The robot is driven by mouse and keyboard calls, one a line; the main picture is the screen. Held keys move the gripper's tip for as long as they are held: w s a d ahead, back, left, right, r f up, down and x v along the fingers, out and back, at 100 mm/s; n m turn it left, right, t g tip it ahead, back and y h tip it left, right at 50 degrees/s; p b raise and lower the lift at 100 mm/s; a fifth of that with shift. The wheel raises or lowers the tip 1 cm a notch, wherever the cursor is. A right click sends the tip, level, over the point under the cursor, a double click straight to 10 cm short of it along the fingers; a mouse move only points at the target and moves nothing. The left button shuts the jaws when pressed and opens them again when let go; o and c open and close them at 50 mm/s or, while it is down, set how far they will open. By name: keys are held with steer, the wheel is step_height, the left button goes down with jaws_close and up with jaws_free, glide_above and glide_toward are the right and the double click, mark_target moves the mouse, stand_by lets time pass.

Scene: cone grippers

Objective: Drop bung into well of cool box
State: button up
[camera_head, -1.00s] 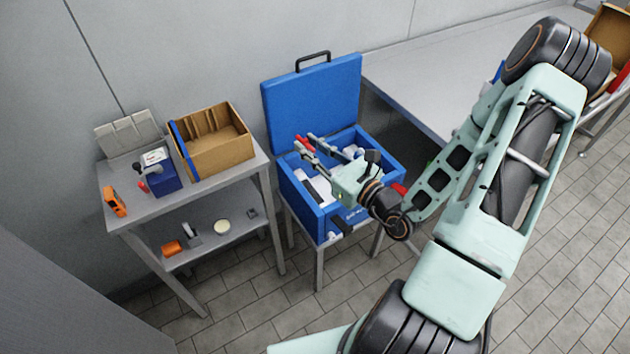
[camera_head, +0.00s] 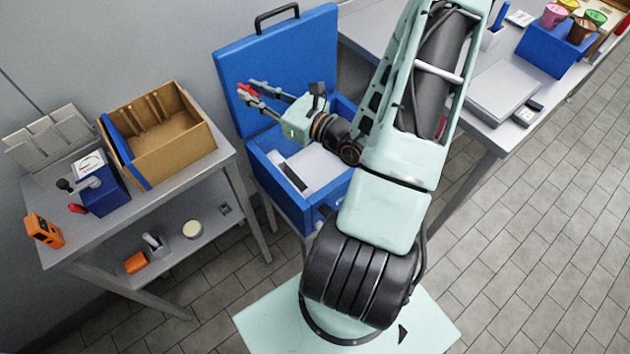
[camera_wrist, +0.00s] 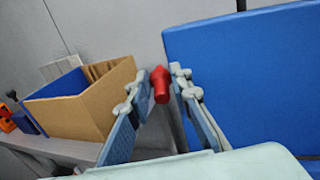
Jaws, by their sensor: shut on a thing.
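The bung (camera_wrist: 160,84) is red and sits between my fingertips in the wrist view; it also shows as a small red shape in the head view (camera_head: 247,91). My gripper (camera_head: 247,93) is shut on it and holds it up in the air. The cool box (camera_head: 263,165) is blue and stands with its lid (camera_head: 280,60) open at the back. My fingertips are in front of the lid's left part in the head view, above and left of the box's opening. The pale inside shows partly; my arm hides the right part of the box.
A bench at the left carries a cardboard box (camera_head: 170,160), a blue device (camera_head: 105,195) and an orange tool (camera_head: 43,230). A grey table (camera_head: 400,25) stands at the right, with a blue caddy of cups (camera_head: 555,50). Tiled floor lies open at the right.

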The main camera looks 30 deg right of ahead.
steer(key=s+d+f+m+h+b, duration=0.1)
steer(key=s+d+f+h+b, duration=0.1)
steer(key=d+f+b, duration=0.7)
steer(key=s+d+f+m+t+h+b, duration=0.1)
steer(key=s+d+f+b, duration=0.3)
steer(key=d+f+b, duration=0.5)
steer(key=f+m+h+b, duration=0.1)
steer(key=b, duration=0.2)
steer(key=shift+d+f+h, duration=0.3)
steer(key=shift+d+f, duration=0.05)
steer(key=shift+d, duration=0.05)
steer(key=o, duration=0.9)
steer(key=shift+s, duration=0.1)
steer(key=s, duration=0.4)
steer(key=s+d, duration=0.1)
steer(key=s, duration=0.6)
steer(key=shift+s+d, duration=0.15)
steer(key=shift+s, duration=0.2)
